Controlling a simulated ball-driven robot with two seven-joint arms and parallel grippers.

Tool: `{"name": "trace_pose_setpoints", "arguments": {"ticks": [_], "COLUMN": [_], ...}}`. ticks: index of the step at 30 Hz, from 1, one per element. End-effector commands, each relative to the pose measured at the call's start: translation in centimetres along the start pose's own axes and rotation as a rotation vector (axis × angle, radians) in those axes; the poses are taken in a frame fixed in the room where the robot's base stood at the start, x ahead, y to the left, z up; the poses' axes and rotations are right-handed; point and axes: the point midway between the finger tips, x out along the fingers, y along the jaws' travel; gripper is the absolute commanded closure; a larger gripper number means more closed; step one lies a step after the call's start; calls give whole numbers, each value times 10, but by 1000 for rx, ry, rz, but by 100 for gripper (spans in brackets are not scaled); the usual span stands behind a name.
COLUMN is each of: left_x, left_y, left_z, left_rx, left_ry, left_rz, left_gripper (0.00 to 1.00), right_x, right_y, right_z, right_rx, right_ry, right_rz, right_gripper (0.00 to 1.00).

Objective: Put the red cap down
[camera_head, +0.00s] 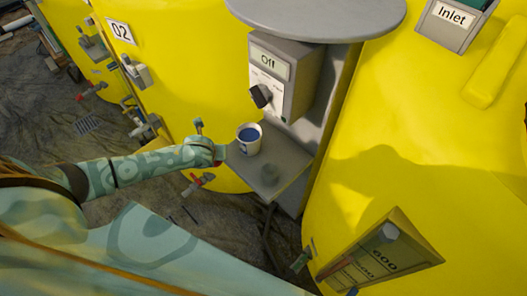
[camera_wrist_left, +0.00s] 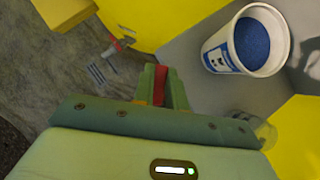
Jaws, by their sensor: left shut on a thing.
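My left gripper (camera_head: 219,154) is at the left edge of the small grey shelf (camera_head: 285,165). It is shut on the red cap (camera_wrist_left: 160,84), which shows as a narrow red strip between the two green fingers (camera_wrist_left: 161,88) in the left wrist view. In the head view only a small red bit of the cap (camera_head: 217,163) shows by the fingertips. I cannot tell whether the cap touches the shelf. My right gripper is in neither view.
A white cup (camera_head: 241,146) of blue granules stands on the shelf, right of my left gripper. A clear, round, see-through thing (camera_head: 269,174) is near the shelf's front. A grey control box (camera_head: 297,80) reading "Off" is above. Yellow tanks (camera_head: 190,60) stand around.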

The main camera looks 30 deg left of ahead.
Motion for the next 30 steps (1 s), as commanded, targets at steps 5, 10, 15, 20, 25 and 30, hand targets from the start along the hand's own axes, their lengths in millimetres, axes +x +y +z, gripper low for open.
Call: {"name": "trace_pose_setpoints", "arguments": {"ticks": [5, 10, 15, 20, 25, 30], "left_x": [1, 1, 2, 1, 0, 13], "left_y": [-45, -84, -119, -142, -152, -162], "left_z": [-1, -1, -1, 0, 0, -10], "left_rx": [-3, -2, -2, -1, -1, 0], "left_ry": [0, 0, 1, 0, -1, 3], "left_rz": [-6, -5, -4, -3, 0, 1], "left_gripper": [100, 100, 100, 100, 100, 100], "right_x": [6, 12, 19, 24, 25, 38], "right_y": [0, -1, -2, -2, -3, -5], "right_z": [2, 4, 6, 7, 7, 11], "right_rx": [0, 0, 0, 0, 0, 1], "right_ry": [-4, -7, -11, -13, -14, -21], "right_rz": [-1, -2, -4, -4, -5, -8], "right_gripper": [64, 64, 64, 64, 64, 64]}}
